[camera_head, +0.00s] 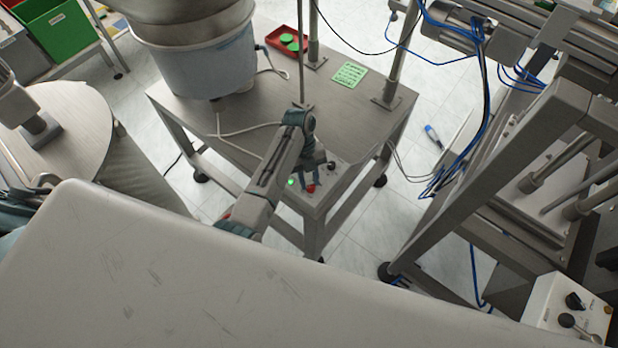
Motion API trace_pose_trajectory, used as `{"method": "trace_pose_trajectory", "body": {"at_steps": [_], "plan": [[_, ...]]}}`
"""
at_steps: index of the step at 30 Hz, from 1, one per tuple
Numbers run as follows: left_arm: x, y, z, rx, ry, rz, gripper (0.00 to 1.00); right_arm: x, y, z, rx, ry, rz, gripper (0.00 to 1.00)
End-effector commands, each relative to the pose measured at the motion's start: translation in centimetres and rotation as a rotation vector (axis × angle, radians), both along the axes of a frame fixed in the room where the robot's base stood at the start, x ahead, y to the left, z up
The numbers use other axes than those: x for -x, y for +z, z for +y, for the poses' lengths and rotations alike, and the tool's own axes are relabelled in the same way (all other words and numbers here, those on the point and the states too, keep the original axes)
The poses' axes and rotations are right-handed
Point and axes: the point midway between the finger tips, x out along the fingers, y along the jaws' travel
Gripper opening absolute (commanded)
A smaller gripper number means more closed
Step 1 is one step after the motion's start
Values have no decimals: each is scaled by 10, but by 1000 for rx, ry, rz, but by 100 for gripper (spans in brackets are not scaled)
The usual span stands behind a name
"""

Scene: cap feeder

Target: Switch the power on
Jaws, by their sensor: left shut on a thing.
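A pale control panel (322,197) sits at the front corner of the metal feeder table. A green lamp (291,182) on it glows. A red button (311,188) and a black knob (331,166) also show there. My left gripper (311,181) points down over this panel, its fingers close above the red button in the picture. It is shut on a small switch of the panel, which the fingers and wrist largely hide. I cannot make out the switch's position. My right gripper is not in view.
A large round feeder bowl (190,55) stands at the table's back left. A red tray (288,41) with green caps and a green label (349,74) lie behind my arm. A metal frame with blue cables (478,110) stands right. Another control box (567,312) is at lower right.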

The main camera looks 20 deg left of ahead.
Motion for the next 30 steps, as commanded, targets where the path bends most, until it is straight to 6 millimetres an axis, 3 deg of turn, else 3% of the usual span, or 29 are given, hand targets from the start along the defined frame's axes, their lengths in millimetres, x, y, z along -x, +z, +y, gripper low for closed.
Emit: {"method": "trace_pose_trajectory", "body": {"at_steps": [1,2,4,5,17,24,27,30], "plan": [[-1,1,0,0,0,-4,4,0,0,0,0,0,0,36],[-1,1,0,0,0,-4,33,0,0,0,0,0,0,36],[-1,1,0,0,0,-3,47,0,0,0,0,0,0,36],[-1,1,0,0,0,-3,49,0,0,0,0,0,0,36],[-5,8,3,0,0,-5,49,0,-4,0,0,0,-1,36],[-19,50,14,-1,1,-7,49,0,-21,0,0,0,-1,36],[-25,80,19,0,1,-3,49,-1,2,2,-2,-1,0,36],[-28,91,23,-1,0,-1,49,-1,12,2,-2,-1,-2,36]]}}
